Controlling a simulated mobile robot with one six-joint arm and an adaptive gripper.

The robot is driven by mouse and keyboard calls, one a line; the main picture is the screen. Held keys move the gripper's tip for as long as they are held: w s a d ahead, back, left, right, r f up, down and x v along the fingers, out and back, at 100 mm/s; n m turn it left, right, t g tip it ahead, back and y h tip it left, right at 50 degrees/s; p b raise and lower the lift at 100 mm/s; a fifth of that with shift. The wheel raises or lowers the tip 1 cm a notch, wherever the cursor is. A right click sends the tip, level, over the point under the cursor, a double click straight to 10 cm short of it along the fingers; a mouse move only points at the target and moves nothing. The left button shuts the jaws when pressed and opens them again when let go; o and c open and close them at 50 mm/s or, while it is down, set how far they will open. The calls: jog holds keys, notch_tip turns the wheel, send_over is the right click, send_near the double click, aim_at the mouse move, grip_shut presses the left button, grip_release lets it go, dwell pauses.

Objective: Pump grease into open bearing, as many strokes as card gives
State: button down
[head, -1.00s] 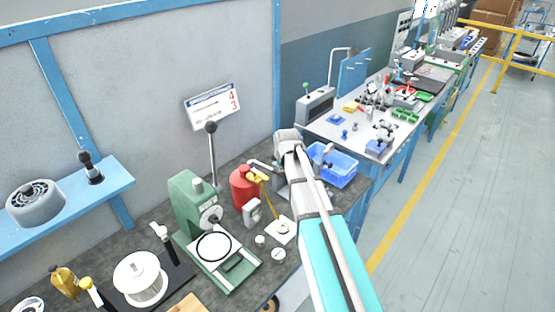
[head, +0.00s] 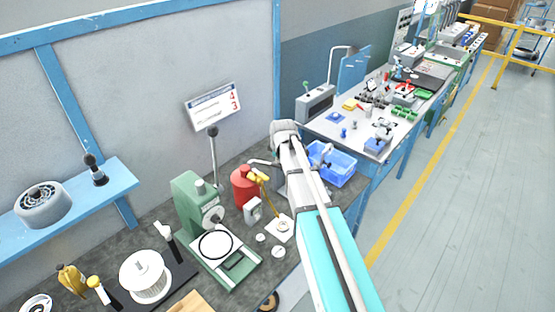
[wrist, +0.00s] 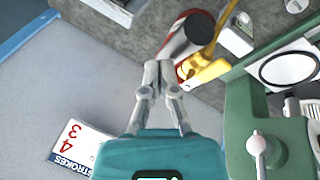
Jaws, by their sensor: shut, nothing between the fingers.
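The card (head: 213,107) stands on a post by the wall and shows red figures 4 and 3. In the wrist view the card (wrist: 80,150) is upside down, with "STROKES" legible. A red cylinder (head: 243,186) with a yellow handle-like part (head: 259,176) stands on the bench; both show in the wrist view as the red body (wrist: 190,35) and yellow part (wrist: 205,50). A ring-shaped part, perhaps the open bearing (head: 283,226), lies on a white pad. My gripper (wrist: 158,68) is shut and empty, its tips close to the red cylinder in the picture; contact cannot be told.
A green machine (head: 190,205) with a black-ringed plate stands left of the cylinder. Small round white pieces (head: 278,252) lie before it. A blue bin (head: 335,168) is at right, partly behind my arm. A white spool (head: 145,277) stands at front left.

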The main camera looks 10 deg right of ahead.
jog(key=shift+w+a+r+p, duration=0.15)
jog(key=shift+w+r+p, duration=0.1)
jog(key=shift+r+p, duration=0.3)
jog(key=shift+w+a+r+p, duration=0.15)
jog(key=shift+w+r+p, duration=0.05)
jog(key=shift+r+p, duration=0.25)
jog(key=shift+r, duration=0.1)
jog(key=shift+w+a+r+p, duration=0.2)
jog(key=shift+w+r+p, duration=0.1)
jog(key=shift+r+p, duration=0.45)
jog(key=shift+w+a+r+p, duration=0.25)
jog(key=shift+r+p, duration=0.45)
jog(key=shift+w+a+r+p, duration=0.2)
jog(key=shift+w+r+p, duration=0.1)
jog(key=shift+r+p, duration=0.45)
jog(key=s+f+m+g+b, duration=0.1)
jog(key=s+f+m+b, duration=0.3)
jog(key=s, duration=0.6)
jog(key=s+f+m+g+b, duration=0.2)
jog(key=s+f+m+b, duration=0.2)
jog(key=s, duration=0.5)
jog(key=s+f+m+g+b, duration=0.1)
jog(key=s+f+m+b, duration=0.3)
jog(key=s, duration=0.6)
jog(key=shift+s+f+m+g, duration=0.3)
jog(key=shift+f+m, duration=0.3)
jog(key=shift+f, duration=0.15)
